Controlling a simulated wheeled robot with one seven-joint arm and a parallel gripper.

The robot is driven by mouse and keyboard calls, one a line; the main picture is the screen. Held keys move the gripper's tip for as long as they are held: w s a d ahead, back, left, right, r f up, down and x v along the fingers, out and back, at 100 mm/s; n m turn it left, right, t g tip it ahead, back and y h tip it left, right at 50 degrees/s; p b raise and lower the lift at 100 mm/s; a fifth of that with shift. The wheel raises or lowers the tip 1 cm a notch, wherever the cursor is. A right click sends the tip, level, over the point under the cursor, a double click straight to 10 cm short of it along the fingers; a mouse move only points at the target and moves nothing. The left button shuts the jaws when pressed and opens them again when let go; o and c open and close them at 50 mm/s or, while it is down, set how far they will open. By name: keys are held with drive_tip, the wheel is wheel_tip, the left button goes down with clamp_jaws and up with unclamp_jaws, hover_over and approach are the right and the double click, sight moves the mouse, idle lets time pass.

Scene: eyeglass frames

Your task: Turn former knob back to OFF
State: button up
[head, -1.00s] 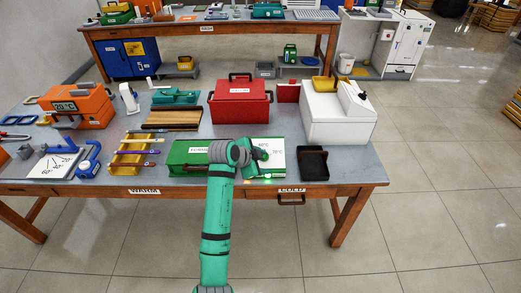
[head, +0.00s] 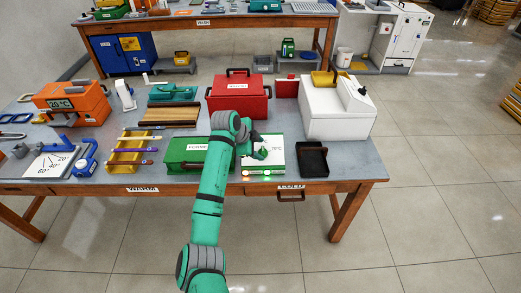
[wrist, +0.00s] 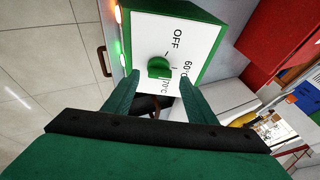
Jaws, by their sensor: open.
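The former is a green box (head: 190,158) with a white panel (head: 275,143) marked OFF, 60°C and 70°C. Its round green knob (wrist: 158,67) sits on the panel in the wrist view, nearer the 60°C and 70°C marks than OFF. Which mark it points to is hard to tell. My gripper (wrist: 158,84) is open and empty, its fingertips spread to either side of the knob and apart from it. In the head view, my gripper (head: 257,147) is over the panel and my wrist hides part of the former.
Orange and green lamps (head: 267,173) glow on the former's front edge. A black tray (head: 312,160) and white machine (head: 330,110) stand right, a red box (head: 240,97) behind, and yellow racks (head: 130,155) left. The bench front edge is close.

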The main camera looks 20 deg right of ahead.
sight(263, 152)
drive_tip(key=shift+x, duration=1.2)
drive_tip(key=shift+d+f, duration=0.1)
drive_tip(key=shift+d, duration=0.05)
drive_tip(key=shift+c, duration=0.2)
drive_tip(key=c, duration=0.9)
